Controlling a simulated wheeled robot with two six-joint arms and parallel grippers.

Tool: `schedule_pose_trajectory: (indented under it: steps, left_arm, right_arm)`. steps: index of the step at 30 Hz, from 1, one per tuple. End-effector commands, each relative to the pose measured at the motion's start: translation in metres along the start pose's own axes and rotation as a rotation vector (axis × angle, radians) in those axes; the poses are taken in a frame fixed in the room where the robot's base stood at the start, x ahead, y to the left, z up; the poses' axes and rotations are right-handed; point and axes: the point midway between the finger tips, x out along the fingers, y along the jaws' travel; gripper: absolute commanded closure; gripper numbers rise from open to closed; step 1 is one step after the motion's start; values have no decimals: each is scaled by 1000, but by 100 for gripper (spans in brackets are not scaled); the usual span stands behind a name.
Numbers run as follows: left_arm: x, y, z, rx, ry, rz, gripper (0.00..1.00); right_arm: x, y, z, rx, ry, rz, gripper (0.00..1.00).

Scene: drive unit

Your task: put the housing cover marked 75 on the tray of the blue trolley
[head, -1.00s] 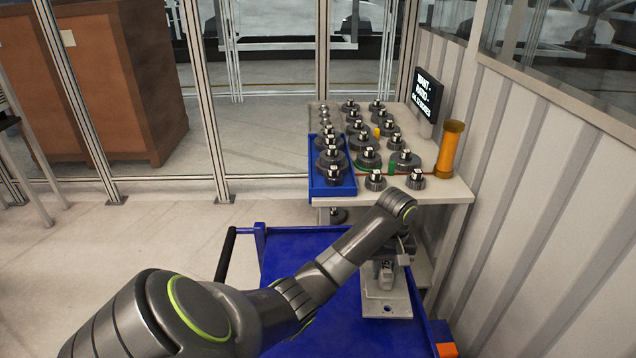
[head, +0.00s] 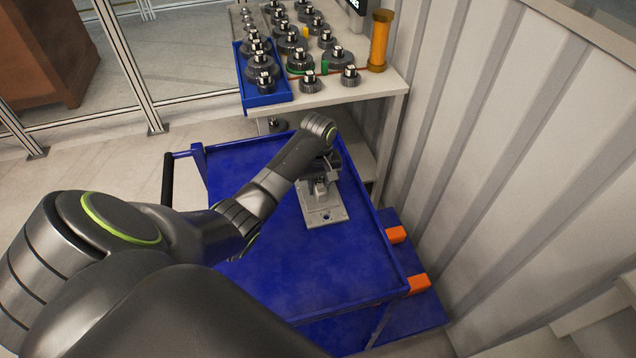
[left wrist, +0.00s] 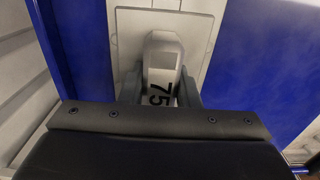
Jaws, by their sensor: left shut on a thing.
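The housing cover marked 75 (head: 326,212) is a light grey flat plate with a raised block, over the right part of the blue trolley's tray (head: 270,275). In the left wrist view the block of the cover (left wrist: 162,65) shows the number 75 between my fingers. My left gripper (head: 320,183) reaches down from above and is shut on that block. The cover looks level and at or very near the tray surface; I cannot tell whether it touches. The arm hides part of the tray. My right gripper is not in view.
A table (head: 375,90) behind the trolley holds a blue bin (head: 265,98), several dark gear-like parts and an orange cylinder (head: 380,40). A ribbed wall (head: 500,150) stands close on the right. The front of the tray is clear.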

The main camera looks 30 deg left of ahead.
Motion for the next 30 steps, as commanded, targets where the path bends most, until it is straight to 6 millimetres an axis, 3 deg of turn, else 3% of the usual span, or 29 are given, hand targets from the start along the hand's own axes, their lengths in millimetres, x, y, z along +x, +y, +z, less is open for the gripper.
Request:
schedule_pose_trajectory:
  steps: [9, 10, 14, 24, 30]
  left_arm:
    - [1, 1, 0, 1, 2, 3, 100]
    - [2, 0, 0, 0, 1, 2, 67]
    - [2, 0, 0, 0, 1, 1, 50]
    - [-1, 0, 0, 1, 1, 1, 49]
    - [-26, 1, -1, 1, 5, 4, 49]
  right_arm:
    - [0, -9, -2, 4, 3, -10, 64]
    - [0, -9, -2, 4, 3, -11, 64]
    - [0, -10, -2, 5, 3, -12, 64]
    - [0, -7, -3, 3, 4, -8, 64]
    - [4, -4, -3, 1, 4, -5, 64]
